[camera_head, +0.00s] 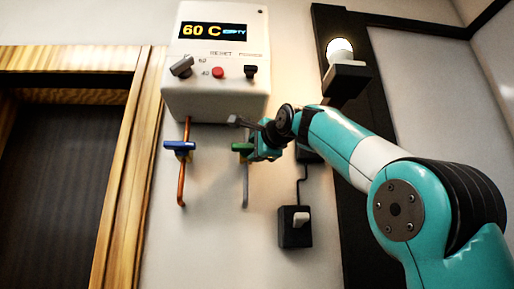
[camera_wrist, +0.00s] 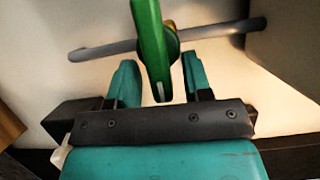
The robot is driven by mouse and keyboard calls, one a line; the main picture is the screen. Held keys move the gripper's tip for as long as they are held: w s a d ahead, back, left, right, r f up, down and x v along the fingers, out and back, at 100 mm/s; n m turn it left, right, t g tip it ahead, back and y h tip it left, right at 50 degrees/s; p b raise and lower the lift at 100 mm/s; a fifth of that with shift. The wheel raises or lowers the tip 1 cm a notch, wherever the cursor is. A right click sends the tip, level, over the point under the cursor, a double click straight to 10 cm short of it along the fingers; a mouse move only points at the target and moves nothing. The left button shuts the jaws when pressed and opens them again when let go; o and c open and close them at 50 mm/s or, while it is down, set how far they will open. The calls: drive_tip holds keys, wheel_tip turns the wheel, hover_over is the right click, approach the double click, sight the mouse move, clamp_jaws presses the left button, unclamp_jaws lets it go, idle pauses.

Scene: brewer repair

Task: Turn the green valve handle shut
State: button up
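The green valve handle (camera_head: 241,147) sits on the grey pipe (camera_head: 246,187) below the white brewer. In the wrist view the green handle (camera_wrist: 150,45) lies crosswise to the grey pipe (camera_wrist: 215,30). My gripper (camera_head: 260,153) is at the handle's right side in the head view and partly covers it. In the wrist view my gripper (camera_wrist: 158,78) is open, with one finger on each side of the handle's near end. Gaps show between the handle and both fingers.
The white brewer (camera_head: 215,100) hangs just above, its display reading 60 C EMPTY. A blue valve handle (camera_head: 179,147) on a copper pipe (camera_head: 182,185) is to the left. A black switch box (camera_head: 295,236) is below right. A lit lamp (camera_head: 340,50) is at upper right.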

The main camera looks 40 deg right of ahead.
drive_tip(key=shift+s, duration=0.1)
drive_tip(key=s+a+b, duration=0.1)
drive_tip(key=s+a, duration=0.2)
drive_tip(key=s, duration=1.4)
drive_tip(key=shift+a, duration=0.15)
drive_tip(key=shift+f, duration=0.1)
